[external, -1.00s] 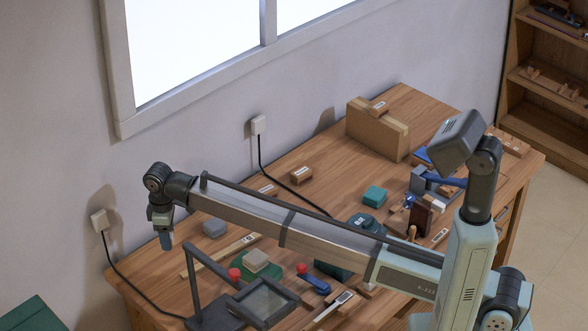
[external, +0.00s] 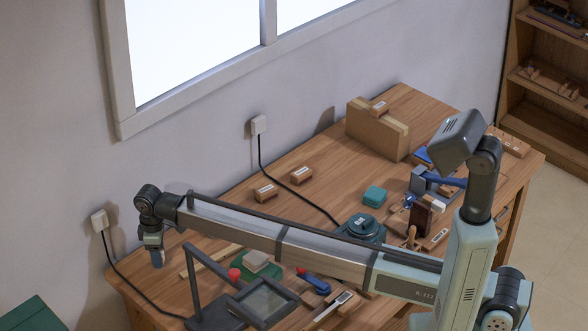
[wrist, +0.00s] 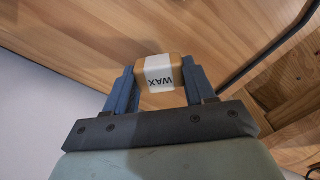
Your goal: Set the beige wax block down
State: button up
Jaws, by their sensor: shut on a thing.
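My gripper (external: 157,259) hangs over the far left end of the wooden workbench (external: 322,154), pointing down. In the wrist view, its two blue fingers are shut on the sides of the beige wax block (wrist: 160,87). The block has a white band marked WAX and tan ends. In the external view I cannot make out the block between the fingers. Bench wood grain fills the wrist view behind the block. I cannot tell how much space is between block and bench.
A black cable (external: 262,160) runs from a wall socket across the bench. A framed magnifier (external: 266,302), a green pad with a pale block (external: 256,257), and red-knobbed tools stand nearby. Two small labelled blocks (external: 301,175) and a cardboard box (external: 378,128) lie farther right.

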jog(key=shift+f, duration=1.1)
jog(key=shift+f, duration=0.2)
jog(key=o, duration=1)
notch_tip(320, 180, up, 12)
jog(key=shift+r, duration=0.2)
